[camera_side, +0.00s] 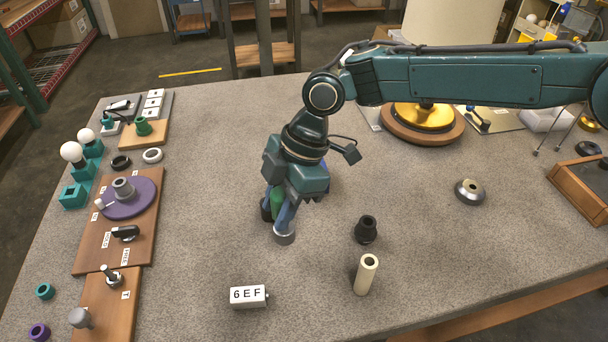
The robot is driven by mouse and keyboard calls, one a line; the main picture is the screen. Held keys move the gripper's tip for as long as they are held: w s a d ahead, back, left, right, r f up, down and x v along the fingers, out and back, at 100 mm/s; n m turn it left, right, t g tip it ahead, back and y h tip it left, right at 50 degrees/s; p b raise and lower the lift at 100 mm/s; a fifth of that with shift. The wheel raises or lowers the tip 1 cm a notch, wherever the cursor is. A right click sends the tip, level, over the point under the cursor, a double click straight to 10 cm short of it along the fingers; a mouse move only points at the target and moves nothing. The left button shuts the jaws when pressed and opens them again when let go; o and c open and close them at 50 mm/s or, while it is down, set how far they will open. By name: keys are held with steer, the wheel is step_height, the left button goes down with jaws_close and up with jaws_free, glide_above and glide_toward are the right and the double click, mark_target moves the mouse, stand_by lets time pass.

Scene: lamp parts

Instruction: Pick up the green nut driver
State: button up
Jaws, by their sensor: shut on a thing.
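My gripper (276,224) points down over the middle of the grey table, its fingertips low, close to the tabletop. It is shut on the green nut driver (277,201), of which a short green part shows between the fingers. The rest of the driver is hidden by the fingers and the gripper body. I cannot tell whether it touches the table.
A black socket (366,229) and a cream cylinder (366,275) stand to the right, near a white box marked 6EF (249,296). Wooden boards with lamp parts (149,207) line the left. A round grey part (469,192) sits right. Table around the gripper is mostly clear.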

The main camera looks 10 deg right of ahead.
mark_target(276, 192)
steer(key=shift+r, duration=1.95)
steer(key=shift+w, duration=0.1)
